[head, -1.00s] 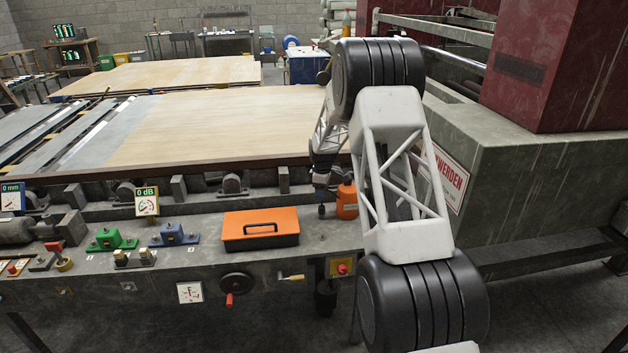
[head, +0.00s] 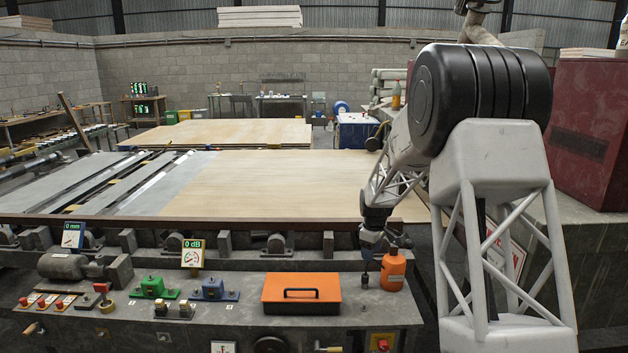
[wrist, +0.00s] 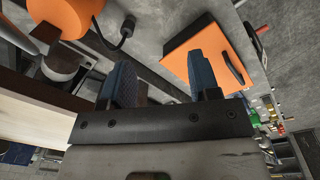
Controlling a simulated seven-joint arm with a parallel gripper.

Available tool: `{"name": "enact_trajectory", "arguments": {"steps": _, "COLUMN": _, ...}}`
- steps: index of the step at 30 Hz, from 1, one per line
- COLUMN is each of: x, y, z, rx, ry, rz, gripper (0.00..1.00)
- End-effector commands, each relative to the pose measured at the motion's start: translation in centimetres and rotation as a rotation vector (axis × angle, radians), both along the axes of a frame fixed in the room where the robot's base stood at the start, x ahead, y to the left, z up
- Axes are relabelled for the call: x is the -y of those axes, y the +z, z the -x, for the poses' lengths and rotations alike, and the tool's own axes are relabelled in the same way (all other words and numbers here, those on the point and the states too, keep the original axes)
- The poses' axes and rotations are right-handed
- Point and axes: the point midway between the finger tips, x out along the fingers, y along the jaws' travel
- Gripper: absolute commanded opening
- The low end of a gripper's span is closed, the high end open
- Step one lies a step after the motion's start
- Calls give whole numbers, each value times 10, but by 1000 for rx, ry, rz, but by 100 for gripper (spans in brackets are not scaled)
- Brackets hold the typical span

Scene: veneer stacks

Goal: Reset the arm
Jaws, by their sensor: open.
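My gripper (head: 365,279) hangs pointing down above the grey bench, between an orange box and an orange bottle. In the wrist view its two blue-padded fingers (wrist: 163,78) stand wide apart with nothing between them. The orange box (head: 301,287) with a dark handle lies just left of the gripper; it also shows at the upper right of the wrist view (wrist: 190,50). The orange bottle (head: 393,272) stands close to the gripper's right. My arm is bent, with its large black joint high at the right of the head view.
Green (head: 153,288) and blue (head: 214,291) blocks and small switches sit on the bench further left. Behind is a conveyor with a large veneer sheet (head: 250,190). A dark red machine housing (head: 605,130) stands at the right. The air above the sheets is clear.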

Motion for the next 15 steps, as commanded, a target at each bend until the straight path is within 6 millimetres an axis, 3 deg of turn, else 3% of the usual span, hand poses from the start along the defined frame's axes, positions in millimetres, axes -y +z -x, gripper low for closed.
{"name": "enact_trajectory", "arguments": {"steps": 3, "x": 0, "y": 25, "z": 21, "rx": 10, "ry": -39, "rz": -2, "gripper": 56}}
{"name": "enact_trajectory", "arguments": {"steps": 15, "x": -2, "y": 92, "z": 95, "rx": 36, "ry": -174, "rz": -10, "gripper": 56}}
